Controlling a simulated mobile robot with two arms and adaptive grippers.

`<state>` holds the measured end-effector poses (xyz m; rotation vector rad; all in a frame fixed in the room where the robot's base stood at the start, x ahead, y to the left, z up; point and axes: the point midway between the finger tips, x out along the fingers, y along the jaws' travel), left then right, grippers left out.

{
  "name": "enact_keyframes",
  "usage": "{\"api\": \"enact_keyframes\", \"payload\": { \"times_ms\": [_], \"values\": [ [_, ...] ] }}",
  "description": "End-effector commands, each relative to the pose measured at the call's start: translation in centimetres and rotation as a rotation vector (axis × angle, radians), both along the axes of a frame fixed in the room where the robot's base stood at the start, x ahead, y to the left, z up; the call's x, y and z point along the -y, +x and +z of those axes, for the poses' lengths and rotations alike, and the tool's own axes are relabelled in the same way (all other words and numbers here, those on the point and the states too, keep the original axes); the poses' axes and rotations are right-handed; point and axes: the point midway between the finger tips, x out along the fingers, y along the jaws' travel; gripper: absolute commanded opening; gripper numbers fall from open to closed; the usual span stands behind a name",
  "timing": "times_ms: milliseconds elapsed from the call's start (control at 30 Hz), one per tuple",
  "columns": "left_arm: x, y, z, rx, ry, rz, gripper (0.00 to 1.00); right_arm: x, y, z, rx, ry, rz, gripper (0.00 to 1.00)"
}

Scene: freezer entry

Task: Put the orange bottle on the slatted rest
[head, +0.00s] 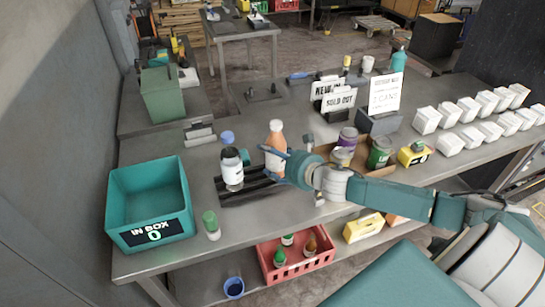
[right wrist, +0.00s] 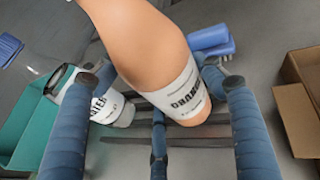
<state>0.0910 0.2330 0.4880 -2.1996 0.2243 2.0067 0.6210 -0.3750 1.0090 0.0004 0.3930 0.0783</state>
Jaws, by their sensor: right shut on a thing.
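The orange bottle (head: 276,139) with a white label stands roughly upright in my right gripper (head: 283,165), at the right part of the black slatted rest (head: 245,197). My right gripper is shut on it. In the right wrist view the orange bottle (right wrist: 155,50) fills the middle, between the blue fingers (right wrist: 158,120), with dark slats (right wrist: 205,134) below. I cannot tell whether its base touches the slats. A white-labelled bottle with a dark top (head: 232,170) stands on the rest just left of it; it also shows in the right wrist view (right wrist: 105,105). My left gripper is not in view.
A teal bin (head: 120,190) and a green-capped bottle (head: 211,225) stand left of the rest. Cans (head: 379,152), a cardboard box (right wrist: 302,110) and a sign holder (head: 380,122) are to the right. A red crate (head: 318,261) sits on the lower shelf.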

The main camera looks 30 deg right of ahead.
Motion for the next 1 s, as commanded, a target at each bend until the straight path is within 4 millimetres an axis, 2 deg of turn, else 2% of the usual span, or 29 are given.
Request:
{"api": "enact_keyframes", "payload": {
  "times_ms": [367,400,467,833,1000],
  "values": [
    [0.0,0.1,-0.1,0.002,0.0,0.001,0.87,0.0,0.1,-0.2,0.005,-0.001,0.001,0.21],
    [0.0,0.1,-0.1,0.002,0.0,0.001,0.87,0.0,0.0,-0.4,0.001,0.0,-0.001,0.73],
    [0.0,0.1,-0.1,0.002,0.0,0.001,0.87,0.0,0.0,-0.4,0.001,0.0,-0.001,0.85],
    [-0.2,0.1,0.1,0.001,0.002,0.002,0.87,0.0,0.0,0.0,0.001,-0.001,-0.001,0.87],
    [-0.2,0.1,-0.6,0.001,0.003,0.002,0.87,0.3,-1.8,0.1,-0.003,-0.003,0.001,0.87]
  ]
}}
